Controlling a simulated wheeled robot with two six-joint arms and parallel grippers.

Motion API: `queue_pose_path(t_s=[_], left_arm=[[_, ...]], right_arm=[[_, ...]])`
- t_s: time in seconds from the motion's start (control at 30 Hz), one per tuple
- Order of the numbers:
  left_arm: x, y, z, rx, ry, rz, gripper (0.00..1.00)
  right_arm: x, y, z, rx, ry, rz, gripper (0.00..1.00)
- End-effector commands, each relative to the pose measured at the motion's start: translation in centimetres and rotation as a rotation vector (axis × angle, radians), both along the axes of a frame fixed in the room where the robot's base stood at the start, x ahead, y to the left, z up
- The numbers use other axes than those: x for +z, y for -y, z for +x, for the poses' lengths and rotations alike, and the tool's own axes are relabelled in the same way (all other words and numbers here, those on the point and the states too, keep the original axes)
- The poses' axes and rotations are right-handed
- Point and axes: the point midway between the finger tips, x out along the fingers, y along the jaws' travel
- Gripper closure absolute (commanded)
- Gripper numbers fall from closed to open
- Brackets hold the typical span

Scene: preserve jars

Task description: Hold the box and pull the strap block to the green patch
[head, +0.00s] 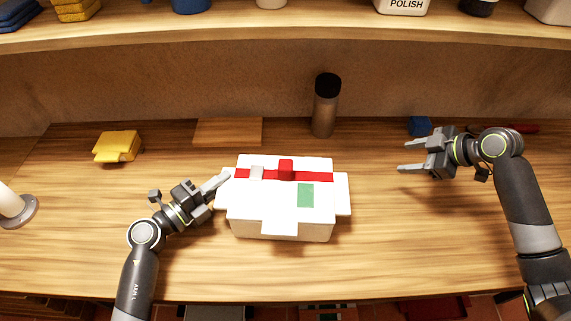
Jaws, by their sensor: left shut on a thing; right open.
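A white box (265,214) with flaps sticking out at its sides stands in the middle of the table. A red strap (313,176) runs across its top from left to right. The green patch (305,195) lies on the box top, in front of and right of the red block. My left gripper (222,186) is shut on the box at its left side flap. My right gripper (402,155) is open and empty, right of the box and apart from it.
A dark-capped bottle (325,108) stands behind the box. A flat wooden board (228,132) and a yellow object (118,146) lie at the back left. A blue block (419,125) is behind my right gripper. A shelf (300,30) overhangs the back.

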Motion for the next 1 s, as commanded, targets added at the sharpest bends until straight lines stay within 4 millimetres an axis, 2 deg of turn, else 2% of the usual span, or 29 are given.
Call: queue_pose_path(t_s=[0.03, 0.1, 0.2, 0.3, 0.43, 0.6, 0.77, 1.0], left_arm=[[-0.6, -0.1, -0.1, 0.001, -0.011, 0.006, 1.00], [-0.6, -0.1, -0.1, 0.001, -0.011, 0.006, 1.00], [-0.6, -0.1, -0.1, 0.001, -0.011, 0.006, 1.00], [-0.6, -0.1, -0.1, 0.001, -0.011, 0.006, 1.00], [-0.6, -0.1, -0.1, 0.001, -0.010, 0.007, 1.00], [-0.6, -0.1, -0.1, 0.001, -0.010, 0.007, 1.00], [-0.6, -0.1, -0.1, 0.001, -0.010, 0.007, 1.00], [-0.6, -0.1, -0.1, 0.002, -0.010, 0.007, 1.00]], right_arm=[[0.5, -3.1, -0.2, 0.049, -0.017, 0.078, 0.47], [1.3, -6.8, -0.9, 0.120, -0.043, 0.170, 0.47], [2.9, -11.4, -2.0, 0.222, -0.074, 0.285, 0.47], [4.4, -14.8, -3.1, 0.312, -0.098, 0.374, 0.47], [5.9, -17.6, -4.3, 0.396, -0.114, 0.446, 0.47], [6.7, -19.2, -5.0, 0.444, -0.124, 0.482, 0.47], [6.2, -20.5, -5.0, 0.447, -0.125, 0.488, 0.47], [4.9, -23.9, -4.7, 0.445, -0.126, 0.488, 0.47]])
